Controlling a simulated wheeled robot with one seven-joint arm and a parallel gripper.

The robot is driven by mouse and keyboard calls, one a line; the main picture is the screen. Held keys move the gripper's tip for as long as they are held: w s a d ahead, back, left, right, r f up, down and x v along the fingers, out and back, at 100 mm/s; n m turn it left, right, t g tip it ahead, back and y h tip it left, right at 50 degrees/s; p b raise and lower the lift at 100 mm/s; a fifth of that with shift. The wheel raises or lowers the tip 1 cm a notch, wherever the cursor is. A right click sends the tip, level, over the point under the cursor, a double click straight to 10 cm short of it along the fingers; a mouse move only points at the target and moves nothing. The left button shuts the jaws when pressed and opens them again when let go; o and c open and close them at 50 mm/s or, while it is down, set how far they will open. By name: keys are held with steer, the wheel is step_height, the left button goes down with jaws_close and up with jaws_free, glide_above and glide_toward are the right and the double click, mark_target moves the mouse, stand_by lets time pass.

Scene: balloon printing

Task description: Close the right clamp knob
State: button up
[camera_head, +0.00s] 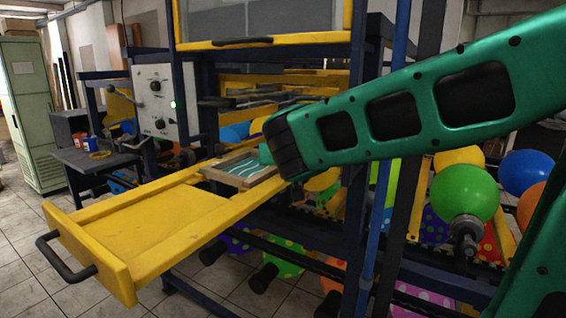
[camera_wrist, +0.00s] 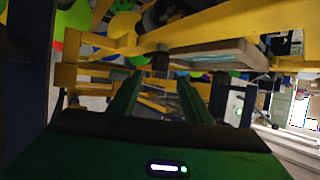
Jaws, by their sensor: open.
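The wood-framed printing screen (camera_head: 235,172) with a teal and white pattern sits on the yellow pull-out carriage (camera_head: 160,225) in the head view. The screen's frame also shows in the wrist view (camera_wrist: 215,54), beside a yellow beam. In the wrist view my gripper (camera_wrist: 160,80) is open, its two green fingers apart with nothing held between them. A small dark cylinder (camera_wrist: 160,62), which may be the right clamp knob, shows just past the fingertips, under the beam; I cannot tell if they touch. In the head view my arm hides the screen's right side and most of the gripper.
A blue post (camera_head: 398,100) and dark uprights of the machine stand close to my arm. A control box (camera_head: 155,102) is at the back left. Balloons, including a green one (camera_head: 464,192), hang at the right. The floor at the front left is clear.

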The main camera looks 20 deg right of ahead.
steer(key=x, duration=0.7)
steer(key=shift+w+d+f, duration=0.1)
steer(key=shift+w+f, duration=0.05)
steer(key=shift+f, duration=0.05)
steer(key=c, duration=1.1)
